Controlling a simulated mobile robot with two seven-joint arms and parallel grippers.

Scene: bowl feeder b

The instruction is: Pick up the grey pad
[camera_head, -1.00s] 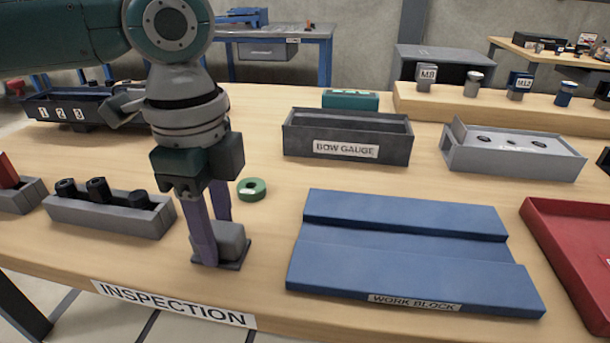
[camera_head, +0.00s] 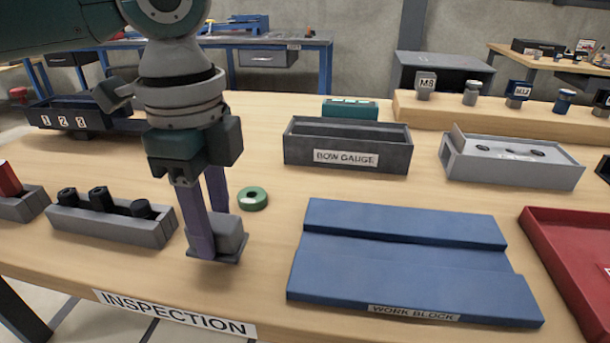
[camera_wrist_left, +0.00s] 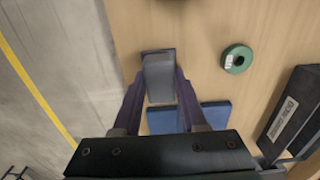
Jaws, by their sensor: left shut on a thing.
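The grey pad (camera_head: 231,237) is a small block on a thin, darker flat base, near the front edge of the table, left of the blue work block. My left gripper (camera_head: 212,243) points down and is shut on the pad, with a purple finger on either side of it. The left wrist view also shows the pad (camera_wrist_left: 159,72) between the two fingers. The pad looks at most slightly above the tabletop; I cannot tell the gap. My right gripper is not in view.
A green ring (camera_head: 252,199) lies just behind the pad. A grey holder (camera_head: 110,225) with black pieces stands to the left. The blue work block (camera_head: 400,255) is to the right, with a red tray (camera_head: 570,240) beyond. The bow gauge box (camera_head: 346,145) stands behind.

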